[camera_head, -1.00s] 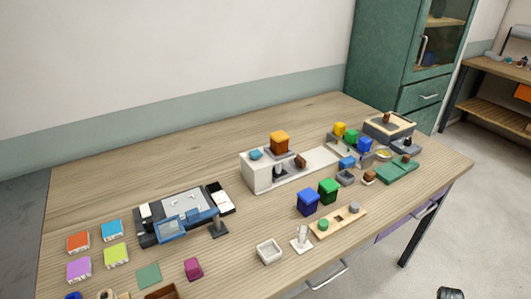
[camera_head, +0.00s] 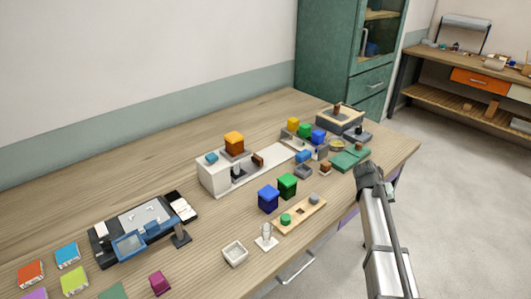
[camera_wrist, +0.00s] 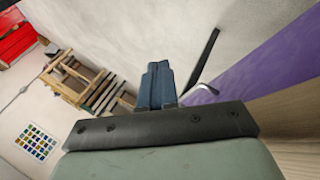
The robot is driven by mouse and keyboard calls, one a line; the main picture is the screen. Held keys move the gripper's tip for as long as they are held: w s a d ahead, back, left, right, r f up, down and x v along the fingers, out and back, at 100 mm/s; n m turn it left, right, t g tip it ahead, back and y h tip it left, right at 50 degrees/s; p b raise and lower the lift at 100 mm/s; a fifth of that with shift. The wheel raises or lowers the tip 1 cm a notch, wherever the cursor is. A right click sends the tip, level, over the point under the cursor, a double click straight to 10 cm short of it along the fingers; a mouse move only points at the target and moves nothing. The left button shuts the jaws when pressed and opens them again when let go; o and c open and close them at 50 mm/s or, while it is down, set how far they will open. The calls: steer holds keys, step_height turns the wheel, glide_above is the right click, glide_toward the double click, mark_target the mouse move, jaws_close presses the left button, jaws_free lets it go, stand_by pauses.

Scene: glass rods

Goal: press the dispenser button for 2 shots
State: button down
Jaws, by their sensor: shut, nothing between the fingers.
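A white machine (camera_head: 212,178) with an orange block (camera_head: 234,142) and a small teal block-like button (camera_head: 211,158) on top stands at the middle back of the table; it looks like the dispenser. A dark part and a brown piece sit at its front. My gripper (camera_head: 368,170) is by the table's right front edge, well to the right of the machine and apart from it. In the wrist view its blue-grey fingers (camera_wrist: 157,88) are together and empty. The machine does not show in the wrist view.
A wooden strip (camera_head: 299,216) with a green and a grey knob, blue (camera_head: 268,198) and green (camera_head: 287,185) boxes, and a clear glass piece (camera_head: 266,237) stand between gripper and machine. A green pad (camera_head: 350,158) lies behind the gripper. The back left tabletop is clear.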

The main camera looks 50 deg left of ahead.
steer(key=shift+n+t+y, duration=0.4)
steer(key=shift+t, duration=0.2)
steer(key=a+r, duration=0.2)
steer(key=a, duration=0.1)
steer(key=s+a+r, duration=0.1)
steer(key=a+r, duration=0.2)
steer(key=s+a+r, duration=0.1)
steer(key=a+r, duration=0.1)
steer(key=a, duration=0.2)
steer(key=shift+s+a+r, duration=0.1)
steer(key=shift+s+r, duration=0.1)
steer(key=s+a+r+n, duration=0.1)
steer(key=s+a+r, duration=0.15)
steer(key=a, duration=0.25)
steer(key=s+a+r+t+y, duration=0.1)
steer(key=s+a+r, duration=0.1)
steer(key=s+a, duration=0.25)
steer(key=s+a+r+n, duration=0.1)
steer(key=s+a+r, duration=0.2)
steer(key=a, duration=0.3)
step_height(320, 180, up, 14)
steer(key=n+t+y, duration=0.1)
steer(key=n+y, duration=0.1)
steer(key=y, duration=0.2)
glide_above(209, 157)
steer(key=shift+a+f, duration=0.1)
steer(key=shift+f, duration=0.05)
steer(key=shift+f, duration=0.15)
steer(key=shift+f, duration=4.25)
steer(key=shift+f, duration=0.15)
